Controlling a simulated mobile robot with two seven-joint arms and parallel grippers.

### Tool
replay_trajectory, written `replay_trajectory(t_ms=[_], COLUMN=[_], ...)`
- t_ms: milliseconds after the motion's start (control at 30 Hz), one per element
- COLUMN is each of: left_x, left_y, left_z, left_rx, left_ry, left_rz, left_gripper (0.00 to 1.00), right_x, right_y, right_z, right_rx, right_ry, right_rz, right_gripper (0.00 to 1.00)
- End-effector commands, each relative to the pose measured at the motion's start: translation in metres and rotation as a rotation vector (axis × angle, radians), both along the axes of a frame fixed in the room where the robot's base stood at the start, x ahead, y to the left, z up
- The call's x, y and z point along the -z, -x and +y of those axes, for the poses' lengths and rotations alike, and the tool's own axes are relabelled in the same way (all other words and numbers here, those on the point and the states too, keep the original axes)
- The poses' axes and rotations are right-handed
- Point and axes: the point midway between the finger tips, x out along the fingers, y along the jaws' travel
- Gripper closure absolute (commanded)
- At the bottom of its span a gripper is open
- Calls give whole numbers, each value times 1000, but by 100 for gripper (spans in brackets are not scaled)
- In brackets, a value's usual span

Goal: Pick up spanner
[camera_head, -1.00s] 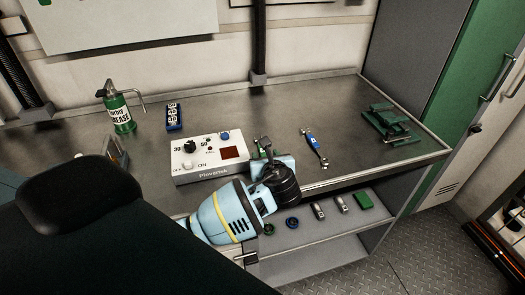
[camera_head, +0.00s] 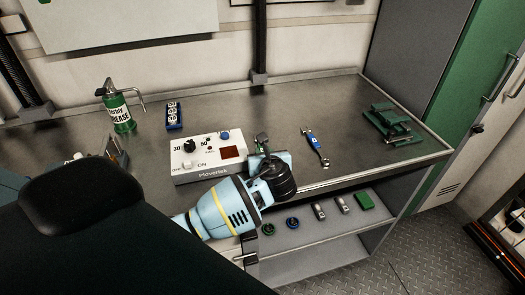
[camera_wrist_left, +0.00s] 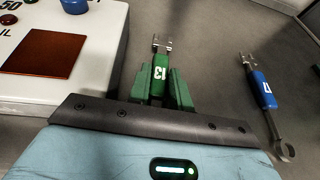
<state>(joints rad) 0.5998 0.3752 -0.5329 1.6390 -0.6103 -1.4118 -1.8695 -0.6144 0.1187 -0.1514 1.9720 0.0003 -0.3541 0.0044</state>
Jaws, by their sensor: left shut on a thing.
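A green spanner marked 13 (camera_wrist_left: 159,74) is between the green jaw pads of my left gripper (camera_wrist_left: 160,92) in the left wrist view. The jaws are shut on its handle, and its open end points away from my wrist. In the head view, my left gripper (camera_head: 263,153) is over the front of the bench, just right of the white control box. A second spanner with a blue handle (camera_head: 312,142) lies on the bench to the right, apart from the gripper; it also shows in the left wrist view (camera_wrist_left: 262,92). My right gripper is not visible.
The white control box (camera_head: 207,174) stands close to the gripper's left. A grease can (camera_head: 120,115) and a blue block (camera_head: 174,115) are farther left. A green vise-like tool (camera_head: 390,125) is at the right. Small parts lie on the lower shelf (camera_head: 305,238). The back middle of the bench is clear.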

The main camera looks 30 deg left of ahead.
Motion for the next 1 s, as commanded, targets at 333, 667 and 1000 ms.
replay_trajectory(t_ms=[333, 667, 1000], left_x=[-30, -88, -101], left_y=[-1, -1, 0], left_z=[0, 0, 0], left_rx=[0, 0, 2], left_ry=[0, 0, 0], left_rz=[-10, -8, -1], left_gripper=[100, 100, 100], right_x=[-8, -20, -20], right_y=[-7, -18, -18], right_z=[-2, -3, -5], right_rx=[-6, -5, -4], right_ry=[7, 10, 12], right_rz=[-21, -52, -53], right_gripper=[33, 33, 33])
